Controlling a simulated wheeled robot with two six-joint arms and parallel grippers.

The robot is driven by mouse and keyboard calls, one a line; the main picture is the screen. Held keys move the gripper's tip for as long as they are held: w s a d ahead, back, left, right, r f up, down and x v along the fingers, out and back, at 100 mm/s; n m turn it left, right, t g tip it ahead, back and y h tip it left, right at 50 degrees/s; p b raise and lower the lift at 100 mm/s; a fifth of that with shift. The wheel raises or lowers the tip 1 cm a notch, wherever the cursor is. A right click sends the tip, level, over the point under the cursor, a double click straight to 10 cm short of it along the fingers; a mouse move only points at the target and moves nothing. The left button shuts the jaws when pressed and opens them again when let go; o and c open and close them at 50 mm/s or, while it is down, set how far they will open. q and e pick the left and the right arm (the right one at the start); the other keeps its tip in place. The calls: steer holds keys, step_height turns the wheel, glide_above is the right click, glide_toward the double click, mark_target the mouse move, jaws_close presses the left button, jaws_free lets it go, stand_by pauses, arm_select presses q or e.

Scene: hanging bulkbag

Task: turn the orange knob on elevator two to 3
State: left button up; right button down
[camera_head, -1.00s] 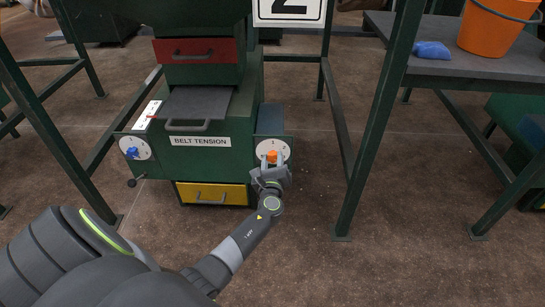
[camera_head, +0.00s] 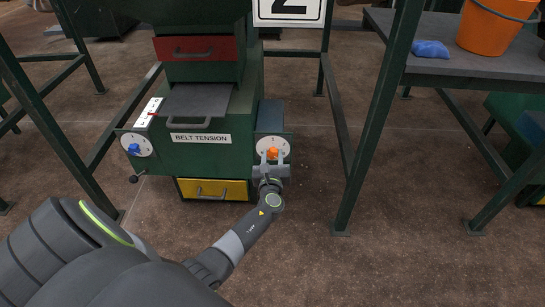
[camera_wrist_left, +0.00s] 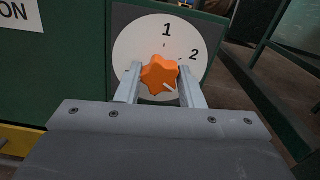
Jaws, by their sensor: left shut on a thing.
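The orange knob (camera_head: 272,153) sits on a white round dial (camera_head: 263,146) at the right of the green elevator under the "2" sign (camera_head: 289,9). My left gripper (camera_wrist_left: 160,78) is shut on the orange knob (camera_wrist_left: 160,72), with one finger on each side of it. The dial (camera_wrist_left: 140,48) shows a 1 at the top and a 2 at the right in the wrist view. The knob's white mark points to the lower right, past the 2. The lower dial is hidden behind my gripper, and I see no 3 there. My right gripper is out of view.
A blue knob (camera_head: 134,149) on another dial is at the left of the elevator, beyond the "BELT TENSION" label (camera_head: 200,139). A yellow drawer (camera_head: 214,190) is below. Green frame posts (camera_head: 377,120) stand to the right, near a table with an orange bucket (camera_head: 485,28).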

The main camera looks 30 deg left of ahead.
arm_select(q)
steer(key=o, duration=1)
steer(key=shift+s+d, duration=0.1)
steer(key=shift+s, duration=0.1)
steer(key=p+v, duration=0.2)
steer(key=v, duration=1.5)
steer(key=shift+d, duration=0.1)
steer(key=shift+w, duration=0.1)
